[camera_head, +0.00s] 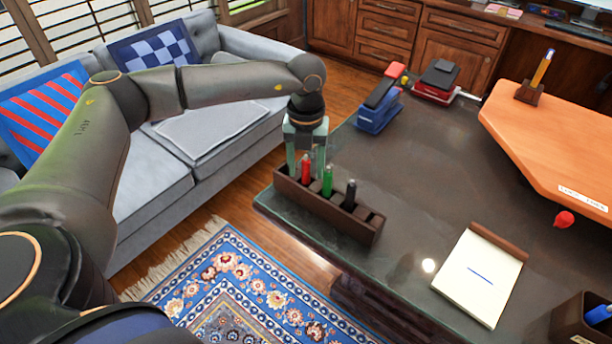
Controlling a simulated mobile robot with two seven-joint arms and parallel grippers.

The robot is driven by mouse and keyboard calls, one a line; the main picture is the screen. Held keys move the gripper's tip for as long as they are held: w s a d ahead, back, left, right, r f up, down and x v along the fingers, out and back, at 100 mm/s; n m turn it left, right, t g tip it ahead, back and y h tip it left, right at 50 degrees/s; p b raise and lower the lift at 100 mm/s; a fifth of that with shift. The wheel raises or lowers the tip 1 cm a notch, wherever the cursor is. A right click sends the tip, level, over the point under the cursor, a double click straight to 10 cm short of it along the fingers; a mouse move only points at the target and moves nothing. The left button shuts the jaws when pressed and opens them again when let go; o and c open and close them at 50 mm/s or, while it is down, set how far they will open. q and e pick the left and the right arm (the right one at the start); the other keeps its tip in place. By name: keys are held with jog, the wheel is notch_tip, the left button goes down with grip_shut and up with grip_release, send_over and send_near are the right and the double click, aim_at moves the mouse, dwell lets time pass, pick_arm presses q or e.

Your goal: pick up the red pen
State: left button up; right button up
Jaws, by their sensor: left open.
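The red pen (305,168) stands upright in a dark brown wooden pen holder (322,208) at the left edge of the dark desk. A green pen (327,180) and a black pen (349,195) stand to its right in the same holder. My left gripper (306,165) points down over the left end of the holder. Its fingers are open, one on each side of the red pen in this view. I cannot tell whether they touch it. My right gripper is not in view.
On the dark desk (415,170) lie a notepad (476,283), a blue stapler-like item (379,108) and a black-and-red item (437,82). An orange board (560,140) is at the right. A dark cup with a blue pen (597,314) stands at the lower right. A grey sofa (150,180) is at the left.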

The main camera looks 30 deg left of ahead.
pick_arm(q)
grip_shut()
dwell(0.3)
dwell(0.3)
